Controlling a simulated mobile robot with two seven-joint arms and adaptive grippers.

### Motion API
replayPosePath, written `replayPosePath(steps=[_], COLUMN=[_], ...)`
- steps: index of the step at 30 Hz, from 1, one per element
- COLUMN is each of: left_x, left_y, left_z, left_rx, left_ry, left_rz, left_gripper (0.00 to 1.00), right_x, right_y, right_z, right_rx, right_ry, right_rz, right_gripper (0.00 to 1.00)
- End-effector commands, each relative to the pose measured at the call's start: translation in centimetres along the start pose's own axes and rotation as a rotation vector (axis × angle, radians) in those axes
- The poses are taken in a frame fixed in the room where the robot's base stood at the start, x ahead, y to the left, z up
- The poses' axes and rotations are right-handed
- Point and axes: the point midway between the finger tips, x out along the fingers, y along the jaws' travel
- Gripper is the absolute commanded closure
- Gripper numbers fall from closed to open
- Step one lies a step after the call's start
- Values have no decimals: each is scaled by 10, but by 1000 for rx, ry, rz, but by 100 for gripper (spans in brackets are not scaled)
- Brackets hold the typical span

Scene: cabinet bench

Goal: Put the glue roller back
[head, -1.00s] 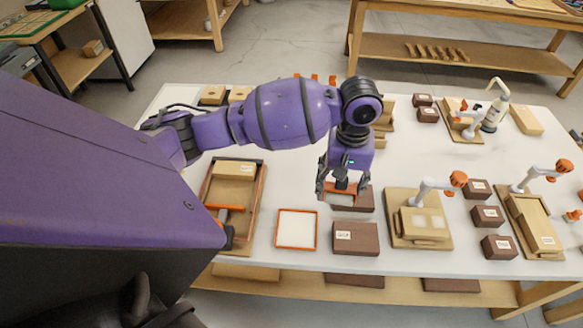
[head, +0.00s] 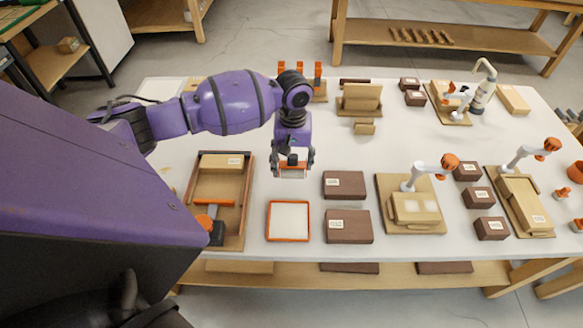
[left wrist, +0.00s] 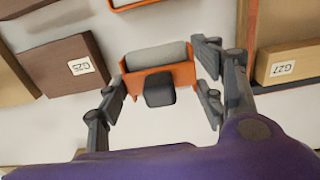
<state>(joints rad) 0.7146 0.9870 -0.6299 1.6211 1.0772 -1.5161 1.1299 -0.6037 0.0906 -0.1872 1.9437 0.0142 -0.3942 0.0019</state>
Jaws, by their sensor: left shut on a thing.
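The glue roller (head: 292,170) has an orange frame, a pale roller and a dark grip. My left gripper (head: 293,160) is shut on it and holds it above the white table, behind the orange-rimmed white tray (head: 268,222). In the left wrist view the glue roller (left wrist: 158,58) sits between the two fingers (left wrist: 160,95), with its dark grip toward my wrist. The edge of the orange-rimmed tray (left wrist: 128,5) shows at the top there. My right gripper is not in view.
A wooden tray (head: 246,200) with a labelled block and an orange-handled tool lies left. Two dark brown blocks (head: 344,185) (head: 349,227) lie right of the orange-rimmed tray. A wooden fixture with a white arm (head: 422,222) stands farther right.

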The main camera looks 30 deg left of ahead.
Motion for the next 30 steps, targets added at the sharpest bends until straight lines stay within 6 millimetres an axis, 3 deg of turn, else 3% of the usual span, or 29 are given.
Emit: replayPosePath(steps=[5, 13, 25, 26, 30], left_x=[8, 43, 47, 47, 47], left_y=[-4, -7, -6, -6, -6], left_z=[-6, -10, -10, -10, -10], left_rx=[-1, 0, 0, 1, 1], left_ry=[1, 0, 3, 3, 3], left_rz=[0, 0, 2, 1, 1], left_gripper=[59, 59, 59, 35, 19], right_x=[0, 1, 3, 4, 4], right_y=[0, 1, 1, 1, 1], right_z=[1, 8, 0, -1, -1], right_rx=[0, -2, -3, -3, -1], right_ry=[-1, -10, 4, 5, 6], right_rz=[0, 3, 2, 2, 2], right_gripper=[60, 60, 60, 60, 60])
